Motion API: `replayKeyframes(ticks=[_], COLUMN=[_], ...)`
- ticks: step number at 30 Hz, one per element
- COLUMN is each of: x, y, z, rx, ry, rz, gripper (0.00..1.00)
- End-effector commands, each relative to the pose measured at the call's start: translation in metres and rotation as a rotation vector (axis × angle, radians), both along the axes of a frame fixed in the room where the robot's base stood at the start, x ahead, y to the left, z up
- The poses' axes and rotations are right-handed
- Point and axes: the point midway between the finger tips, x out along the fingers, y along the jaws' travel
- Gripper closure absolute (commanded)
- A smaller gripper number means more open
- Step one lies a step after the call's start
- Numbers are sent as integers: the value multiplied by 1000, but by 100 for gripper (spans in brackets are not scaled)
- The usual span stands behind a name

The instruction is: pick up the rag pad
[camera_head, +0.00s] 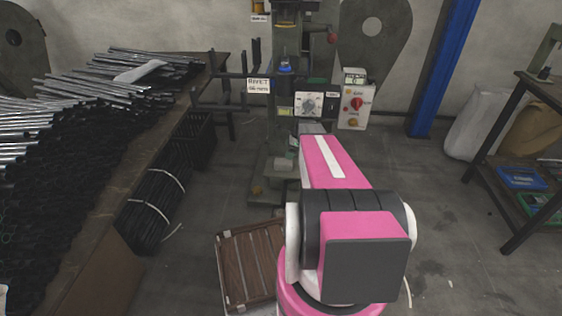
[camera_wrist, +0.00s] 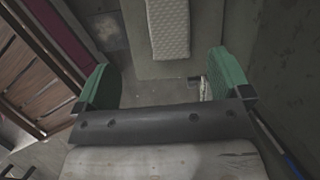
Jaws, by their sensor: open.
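A pale, textured, oblong pad (camera_wrist: 168,28), which looks like the rag pad, lies on a flat grey-green surface (camera_wrist: 205,28) at the top middle of the wrist view. Its far end is cut off by the picture edge. My gripper (camera_wrist: 160,62) is open, with green fingers wide apart and nothing between them. The pad lies beyond the fingertips, roughly in line with the gap. In the head view my pink and grey arm reaches toward the press, and I cannot make out the gripper or the pad there.
A green rivet press (camera_head: 285,100) stands ahead, with a control box (camera_head: 355,100) beside it. A bench at left carries many metal tubes (camera_head: 115,80) and a light cloth (camera_head: 142,71). A slatted wooden crate (camera_head: 250,262) stands left of my arm. A shelf rack (camera_head: 510,170) stands right, past open floor.

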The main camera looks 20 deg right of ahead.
Motion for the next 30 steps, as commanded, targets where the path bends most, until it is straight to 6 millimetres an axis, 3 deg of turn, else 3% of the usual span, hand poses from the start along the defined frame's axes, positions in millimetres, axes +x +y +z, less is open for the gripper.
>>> replayKeyframes(ticks=[5, 15, 23, 30], x=[6, 12, 13, 17], y=[-5, 10, 14, 22], z=[-8, -50, -66, -99], rx=[17, 16, 16, 16], ry=[12, 13, 11, 12], rz=[-52, -51, -51, -49], gripper=[4, 4, 4, 4])
